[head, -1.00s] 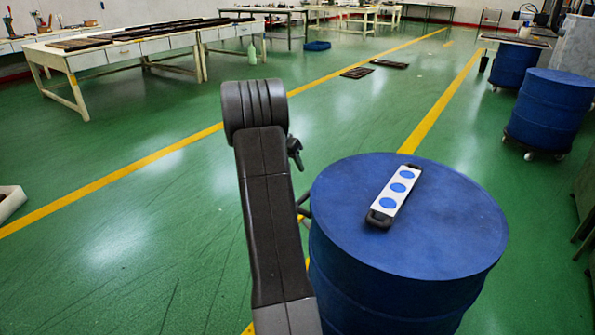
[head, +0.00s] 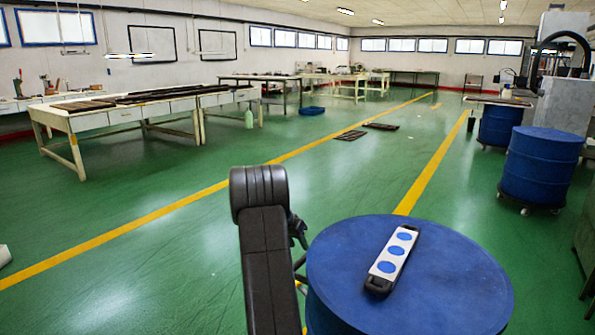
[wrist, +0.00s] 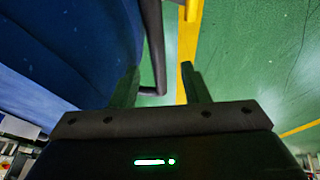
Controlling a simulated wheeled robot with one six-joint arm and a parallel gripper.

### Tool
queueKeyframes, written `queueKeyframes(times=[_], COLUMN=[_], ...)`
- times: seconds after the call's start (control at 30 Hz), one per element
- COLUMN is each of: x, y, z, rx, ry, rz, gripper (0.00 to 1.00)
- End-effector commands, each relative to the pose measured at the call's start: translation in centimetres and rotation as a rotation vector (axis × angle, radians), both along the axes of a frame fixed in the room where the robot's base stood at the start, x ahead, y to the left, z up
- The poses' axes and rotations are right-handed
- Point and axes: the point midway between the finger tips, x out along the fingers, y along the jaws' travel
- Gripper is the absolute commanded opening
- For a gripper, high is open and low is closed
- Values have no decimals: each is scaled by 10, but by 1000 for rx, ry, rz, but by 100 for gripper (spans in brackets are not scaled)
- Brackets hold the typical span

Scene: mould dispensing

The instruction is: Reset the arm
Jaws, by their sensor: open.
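My arm rises in front of the head camera, folded upright at the left of the near blue drum (head: 340,262). My gripper (wrist: 160,82) shows in the wrist view with its two fingers apart and nothing between them. The drum's dark blue side (wrist: 70,45) fills the left of that view, close to the left finger. In the head view the gripper is mostly hidden behind my arm. A white mould with blue discs and black ends (head: 391,258) lies on the drum top, apart from my arm.
Blue drums on wheels (head: 540,170) stand at the right. A long white table (head: 95,119) with dark trays stands at the left. Dark flat trays (head: 350,135) lie on the floor ahead. The green floor between the yellow lines (head: 430,185) is largely clear.

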Motion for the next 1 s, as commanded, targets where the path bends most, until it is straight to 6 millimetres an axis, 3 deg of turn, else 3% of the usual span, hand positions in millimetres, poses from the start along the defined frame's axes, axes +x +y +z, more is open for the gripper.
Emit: queueKeyframes(times=[0.2, 0.4, 1.0], x=[8, 13, 10], y=[-15, -22, -25], z=[-37, -53, -42], rx=[-1, -1, 3], ry=[1, 0, -9], rz=[-2, -1, 3], gripper=[41, 41, 41])
